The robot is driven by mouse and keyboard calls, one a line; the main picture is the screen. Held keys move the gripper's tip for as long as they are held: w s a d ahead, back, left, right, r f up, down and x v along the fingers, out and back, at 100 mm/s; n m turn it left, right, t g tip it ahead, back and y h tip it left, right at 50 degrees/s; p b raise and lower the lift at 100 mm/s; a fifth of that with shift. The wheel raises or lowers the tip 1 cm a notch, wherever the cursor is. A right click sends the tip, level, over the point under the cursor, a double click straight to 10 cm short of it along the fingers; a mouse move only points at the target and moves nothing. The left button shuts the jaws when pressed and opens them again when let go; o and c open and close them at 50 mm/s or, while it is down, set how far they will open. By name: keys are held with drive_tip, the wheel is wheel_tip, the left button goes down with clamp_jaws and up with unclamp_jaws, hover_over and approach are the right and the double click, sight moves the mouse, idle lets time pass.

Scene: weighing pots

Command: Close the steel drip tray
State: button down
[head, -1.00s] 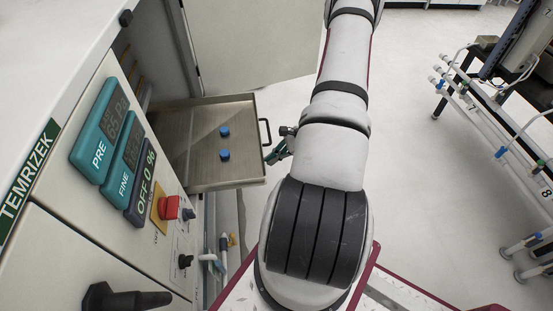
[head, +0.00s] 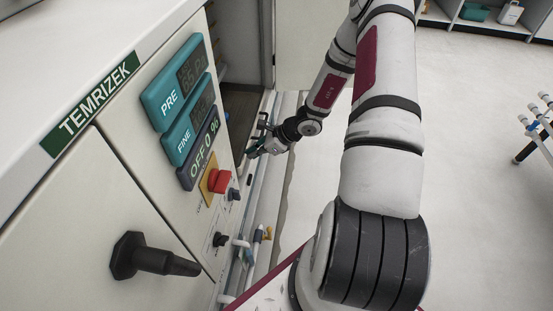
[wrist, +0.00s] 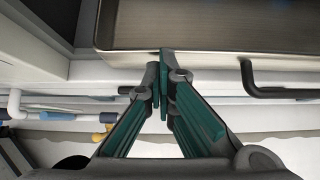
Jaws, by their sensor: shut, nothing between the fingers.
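The steel drip tray (head: 239,112) sits mostly inside the cabinet, partly hidden behind the front panel in the head view. Its front wall and flat bottom fill the top of the wrist view (wrist: 200,28). The dark bar handle (wrist: 252,82) sticks out from the front wall, right of my fingers in the wrist view. My gripper (head: 251,153) is shut and empty at the tray's front. In the wrist view its green fingertips (wrist: 163,70) are together at the tray's front wall, left of the handle; whether they touch it I cannot tell.
The control panel with teal displays (head: 181,95) and a red stop button (head: 219,181) stands left of my gripper. Pale pipes with a yellow fitting (head: 267,234) run below the tray. Open floor (head: 470,150) lies to the right.

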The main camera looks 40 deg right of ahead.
drive_tip(key=w+a, duration=0.2)
drive_tip(key=w+a+b, duration=0.1)
drive_tip(key=w+a, duration=0.1)
drive_tip(key=w, duration=0.1)
drive_tip(key=shift+w+a+b, duration=0.1)
drive_tip(key=shift+a+b, duration=0.15)
drive_tip(key=shift+b, duration=0.05)
